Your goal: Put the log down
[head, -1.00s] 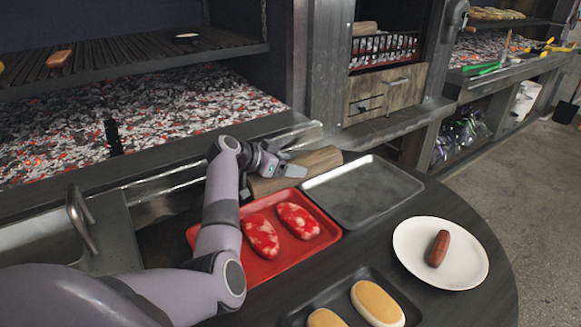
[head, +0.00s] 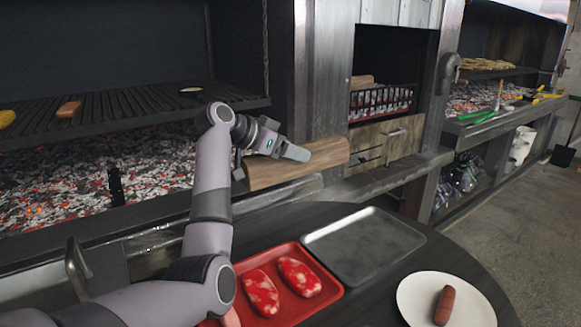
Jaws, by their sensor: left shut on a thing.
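The brown wooden log (head: 300,165) is in the head view, held up above the far edge of the dark table. My left gripper (head: 278,158) is shut on the log near its left part, with the gripper partly hiding it. The log lies roughly level, its right end tilted slightly up. In the picture it overlaps the metal ledge in front of the ember bed (head: 60,165). My right gripper is not in view.
A red tray (head: 325,308) with raw meat and an empty grey tray (head: 365,245) lie on the table below. A white plate (head: 470,308) with a sausage is at right. A grill grate (head: 130,105) spans above the embers. A fire basket (head: 380,100) stands behind.

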